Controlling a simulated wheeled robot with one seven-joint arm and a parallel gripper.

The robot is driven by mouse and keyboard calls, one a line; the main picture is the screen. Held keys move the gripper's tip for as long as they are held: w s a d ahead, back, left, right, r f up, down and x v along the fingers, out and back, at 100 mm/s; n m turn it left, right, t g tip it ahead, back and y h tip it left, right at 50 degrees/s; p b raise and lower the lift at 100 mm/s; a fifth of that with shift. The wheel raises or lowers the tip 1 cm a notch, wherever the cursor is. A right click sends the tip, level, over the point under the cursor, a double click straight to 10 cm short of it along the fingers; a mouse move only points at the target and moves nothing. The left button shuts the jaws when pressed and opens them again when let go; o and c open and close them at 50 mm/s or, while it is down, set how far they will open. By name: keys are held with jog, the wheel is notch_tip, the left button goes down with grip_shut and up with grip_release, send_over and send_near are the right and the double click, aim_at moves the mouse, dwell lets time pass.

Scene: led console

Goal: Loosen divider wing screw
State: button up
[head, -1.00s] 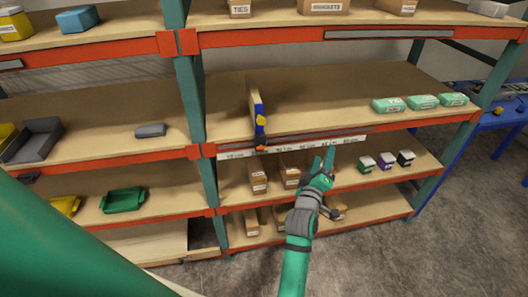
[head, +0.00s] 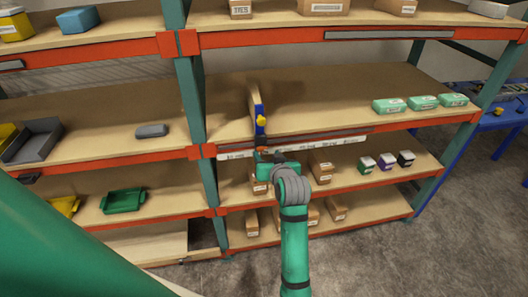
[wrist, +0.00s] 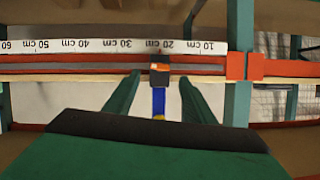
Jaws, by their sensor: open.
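The divider (head: 254,103) stands upright on the middle shelf, with a blue front edge. Its yellow wing screw (head: 262,121) sits on that edge; in the wrist view the screw (wrist: 158,117) is mostly hidden behind my gripper's body. My gripper (head: 262,156) is at the shelf front, just below the screw. In the wrist view my gripper (wrist: 161,78) is open, one finger on each side of the divider's blue strip (wrist: 158,100) and orange-black pointer (wrist: 160,70), with gaps between. I see no contact with the screw.
A white centimetre scale (head: 340,143) runs along the shelf's orange front rail (head: 400,125). Green boxes (head: 423,102) stand to the right on the same shelf. Brown boxes (head: 321,173) stand below. The board around the divider is clear.

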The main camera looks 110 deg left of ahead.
aim_at(262, 149)
jog(key=x, duration=0.5)
jog(key=shift+s+a+f, duration=0.15)
jog(key=shift+a, duration=0.2)
jog(key=c, duration=1.1)
jog(key=shift+s+n+t+y, duration=0.1)
jog(key=shift+n+t+y, duration=0.2)
jog(key=shift+n+t, duration=0.15)
jog(key=o, duration=1.1)
jog(key=shift+d, duration=0.15)
jog(key=v, duration=1)
jog(key=shift+w+d, duration=0.2)
jog(key=shift+d, duration=0.05)
